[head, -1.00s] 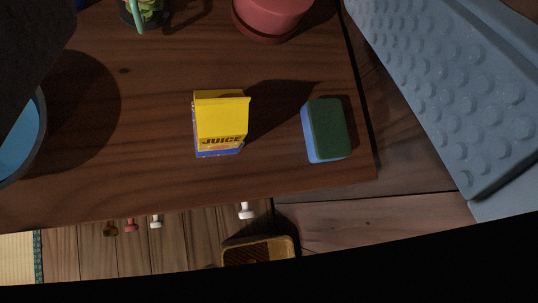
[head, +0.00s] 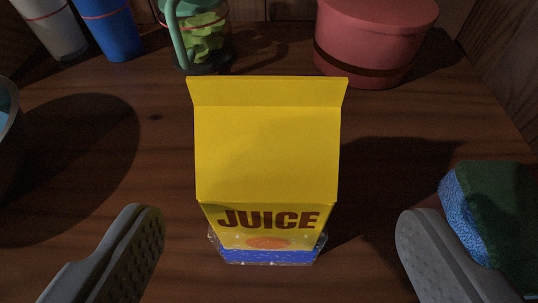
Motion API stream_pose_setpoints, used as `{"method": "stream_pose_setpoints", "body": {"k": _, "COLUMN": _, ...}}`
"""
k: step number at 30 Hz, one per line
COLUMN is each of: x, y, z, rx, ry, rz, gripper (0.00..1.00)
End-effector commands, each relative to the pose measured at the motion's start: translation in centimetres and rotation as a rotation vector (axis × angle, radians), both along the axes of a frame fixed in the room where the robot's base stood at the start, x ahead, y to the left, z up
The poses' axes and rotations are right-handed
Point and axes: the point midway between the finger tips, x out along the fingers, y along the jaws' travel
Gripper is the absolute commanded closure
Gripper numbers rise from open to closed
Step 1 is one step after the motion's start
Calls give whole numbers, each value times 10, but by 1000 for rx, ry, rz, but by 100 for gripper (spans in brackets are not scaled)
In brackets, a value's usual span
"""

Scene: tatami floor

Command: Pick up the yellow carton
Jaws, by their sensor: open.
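The yellow carton (head: 267,150) stands upright on the dark wooden table in the middle of the head view. It has a gabled top, the word JUICE on its front and a blue band at its base. My gripper (head: 280,240) is open, with one grey finger to the left of the carton and one to the right. Both fingers are apart from the carton and appear nearer to the camera. The space between them holds only the carton in view.
A green and blue sponge (head: 490,215) lies right of the carton, close behind my right finger. A red round container (head: 372,40) and a jar with green contents (head: 203,38) stand behind. Blue (head: 105,25) and grey (head: 48,28) cups are at back left. A bowl edge (head: 8,130) shows at left.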

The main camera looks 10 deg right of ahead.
Motion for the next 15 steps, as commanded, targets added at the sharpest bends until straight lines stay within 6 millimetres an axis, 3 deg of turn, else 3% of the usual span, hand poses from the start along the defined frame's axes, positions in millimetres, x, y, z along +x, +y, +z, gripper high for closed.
{"method": "stream_pose_setpoints", "body": {"k": 15, "x": 35, "y": -4, "z": -20, "rx": -1, "ry": 0, "rz": 3, "gripper": 24}}
